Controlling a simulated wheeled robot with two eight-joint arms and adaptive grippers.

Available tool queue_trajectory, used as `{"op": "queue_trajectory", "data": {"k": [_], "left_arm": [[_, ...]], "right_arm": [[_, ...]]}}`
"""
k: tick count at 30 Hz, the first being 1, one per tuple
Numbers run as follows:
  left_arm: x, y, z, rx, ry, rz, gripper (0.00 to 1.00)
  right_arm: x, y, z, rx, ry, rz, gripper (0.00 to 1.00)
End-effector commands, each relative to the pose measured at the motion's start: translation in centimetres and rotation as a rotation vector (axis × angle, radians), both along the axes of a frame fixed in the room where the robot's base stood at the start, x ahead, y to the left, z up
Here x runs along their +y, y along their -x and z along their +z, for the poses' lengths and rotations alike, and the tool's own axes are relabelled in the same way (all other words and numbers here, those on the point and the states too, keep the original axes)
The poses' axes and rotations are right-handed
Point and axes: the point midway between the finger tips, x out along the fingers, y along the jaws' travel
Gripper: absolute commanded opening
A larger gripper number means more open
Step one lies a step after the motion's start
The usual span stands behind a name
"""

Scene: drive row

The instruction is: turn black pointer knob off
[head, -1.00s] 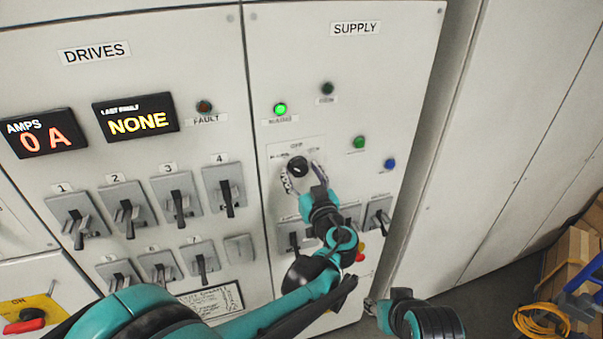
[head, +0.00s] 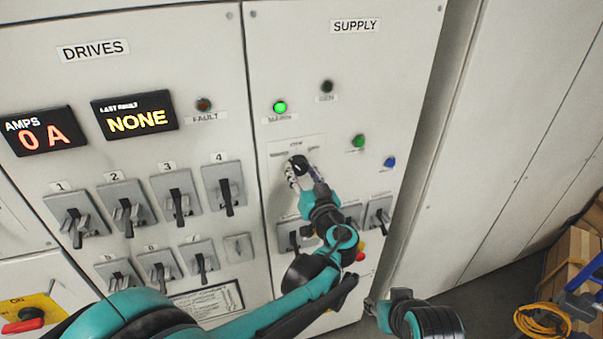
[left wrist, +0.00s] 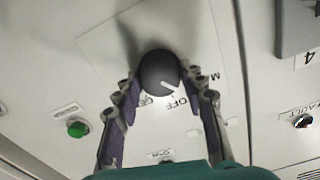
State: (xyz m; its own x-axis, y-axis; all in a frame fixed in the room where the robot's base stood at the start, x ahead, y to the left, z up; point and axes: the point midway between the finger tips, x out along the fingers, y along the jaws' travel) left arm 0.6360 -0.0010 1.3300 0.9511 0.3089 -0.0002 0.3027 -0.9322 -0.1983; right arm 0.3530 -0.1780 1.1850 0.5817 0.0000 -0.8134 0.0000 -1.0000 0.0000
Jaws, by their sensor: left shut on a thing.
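The black pointer knob (head: 298,162) is on the SUPPLY panel, below the lit green lamp. In the left wrist view the round black knob (left wrist: 160,72) has a white pointer line slanting toward the lower right, near the OFF lettering. My left gripper (head: 303,173) is shut on the knob; in the left wrist view its two fingers (left wrist: 160,84) lie on either side of it. The fingers partly cover the knob in the head view. My right gripper (head: 371,306) is low, right of the panel, away from the knob; its jaw state is unclear.
The lit green lamp (head: 280,107) is above the knob. An unlit green lamp (head: 358,141) and a blue one (head: 390,162) are to its right. Grey lever switch 4 (head: 225,188) is to its left. A cardboard box (head: 570,260) stands at the far right.

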Motion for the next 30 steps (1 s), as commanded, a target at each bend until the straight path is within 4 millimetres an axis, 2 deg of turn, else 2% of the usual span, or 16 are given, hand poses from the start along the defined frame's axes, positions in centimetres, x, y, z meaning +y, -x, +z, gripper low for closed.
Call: {"op": "queue_trajectory", "data": {"k": [18, 30], "left_arm": [[0.0, 0.0, 0.0, 0.157, -0.486, 0.0, 0.12], [0.0, 0.0, 0.0, 0.203, -0.628, 0.0, 0.12]], "right_arm": [[0.0, 0.0, -1.3, 0.0, 0.0, 0.0, 0.4], [0.0, 0.0, -1.5, 0.0, 0.0, 0.0, 0.4]]}}
